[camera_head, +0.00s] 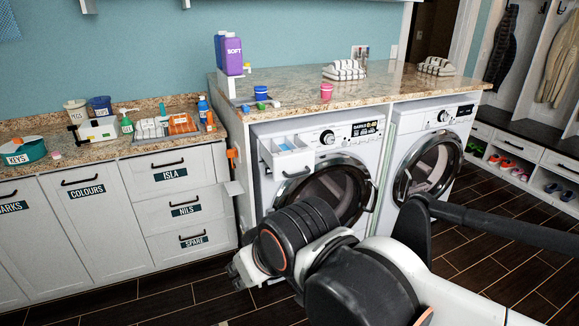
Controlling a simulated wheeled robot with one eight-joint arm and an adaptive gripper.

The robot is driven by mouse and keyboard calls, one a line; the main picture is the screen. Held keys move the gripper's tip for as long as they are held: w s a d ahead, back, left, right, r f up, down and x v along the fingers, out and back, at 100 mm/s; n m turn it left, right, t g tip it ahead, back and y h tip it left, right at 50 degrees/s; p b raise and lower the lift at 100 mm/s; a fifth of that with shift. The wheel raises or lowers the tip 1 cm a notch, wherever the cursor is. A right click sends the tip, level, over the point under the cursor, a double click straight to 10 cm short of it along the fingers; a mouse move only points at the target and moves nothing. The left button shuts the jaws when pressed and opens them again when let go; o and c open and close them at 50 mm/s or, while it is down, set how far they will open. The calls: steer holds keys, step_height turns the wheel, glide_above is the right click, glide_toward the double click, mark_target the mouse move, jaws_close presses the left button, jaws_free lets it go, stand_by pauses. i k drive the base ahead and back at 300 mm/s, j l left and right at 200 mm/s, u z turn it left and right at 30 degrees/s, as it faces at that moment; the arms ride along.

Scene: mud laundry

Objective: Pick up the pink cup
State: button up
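The pink cup (326,91) stands upright on the granite counter (385,84), near its front edge above the left washing machine. It is small in the view and nothing covers it. My gripper (240,277) is low in front of the left washing machine, below the counter and well apart from the cup. The gripper is small and partly hidden by my arm, so I cannot tell whether its fingers are open or shut.
A purple bottle (232,56), a blue item (261,93) and folded striped towels (344,70) share the counter. The left machine's detergent drawer (286,150) is pulled out. A lower counter (100,147) at left holds bottles and containers. Dark floor lies clear at right.

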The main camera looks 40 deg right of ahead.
mark_target(326, 89)
steer(key=z, duration=1.3)
steer(key=j, duration=0.1)
steer(key=i, duration=0.05)
